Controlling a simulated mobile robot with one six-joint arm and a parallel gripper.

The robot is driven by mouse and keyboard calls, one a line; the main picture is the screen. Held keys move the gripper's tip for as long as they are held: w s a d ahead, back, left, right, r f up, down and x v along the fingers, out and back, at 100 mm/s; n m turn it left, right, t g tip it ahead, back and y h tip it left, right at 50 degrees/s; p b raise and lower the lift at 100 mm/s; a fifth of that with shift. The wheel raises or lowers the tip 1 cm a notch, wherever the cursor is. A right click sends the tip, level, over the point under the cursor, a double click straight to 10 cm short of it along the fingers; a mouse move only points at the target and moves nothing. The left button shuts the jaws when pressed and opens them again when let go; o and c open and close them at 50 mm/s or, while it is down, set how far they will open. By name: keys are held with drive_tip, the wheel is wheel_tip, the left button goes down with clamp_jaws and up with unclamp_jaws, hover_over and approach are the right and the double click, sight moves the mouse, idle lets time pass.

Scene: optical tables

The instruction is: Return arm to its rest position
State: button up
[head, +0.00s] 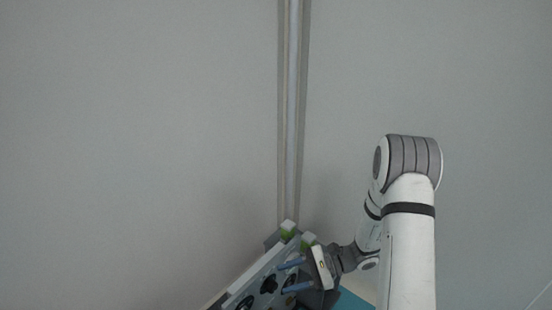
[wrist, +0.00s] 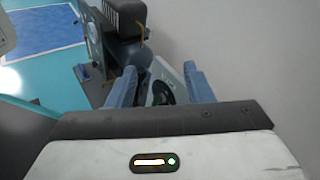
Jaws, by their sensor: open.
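My white and grey arm rises at the right of the head view and bends down to my gripper (head: 290,276), low in the picture. The gripper's two blue fingers are apart, and nothing shows held between them. They are close in front of a grey plate-like device (head: 262,272) with dark round openings. I cannot tell whether they touch it. In the wrist view, my gripper (wrist: 160,82) is also open, with a light part bearing a dark round opening (wrist: 160,92) seen between and beyond the fingers.
A dark ribbed device (wrist: 126,18) stands beyond the fingers in the wrist view. A teal table surface (wrist: 50,75) with a blue mat (wrist: 45,30) lies to its left. Grey walls and a vertical corner pipe (head: 292,120) stand behind. The space above the arm is clear.

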drive_tip(key=s+d+r+n+t+h+p, duration=0.1)
drive_tip(key=s+d+r+n+h+p, duration=0.2)
drive_tip(key=r, duration=0.9)
drive_tip(key=s+d+r+n+t+h+p, duration=0.2)
drive_tip(key=s+d+r+n+h+p, duration=0.2)
drive_tip(key=r, duration=0.9)
drive_tip(key=s+d+r+n+t+h+p, duration=0.2)
drive_tip(key=s+d+r+n+h+p, duration=0.2)
drive_tip(key=r, duration=0.8)
drive_tip(key=s+n+h+p, duration=0.2)
drive_tip(key=s+h+p, duration=0.1)
drive_tip(key=h+p, duration=0.1)
drive_tip(key=shift+s+r+p, duration=0.25)
drive_tip(key=shift+r+p, duration=0.1)
drive_tip(key=shift+r, duration=0.05)
drive_tip(key=shift+d, duration=0.1)
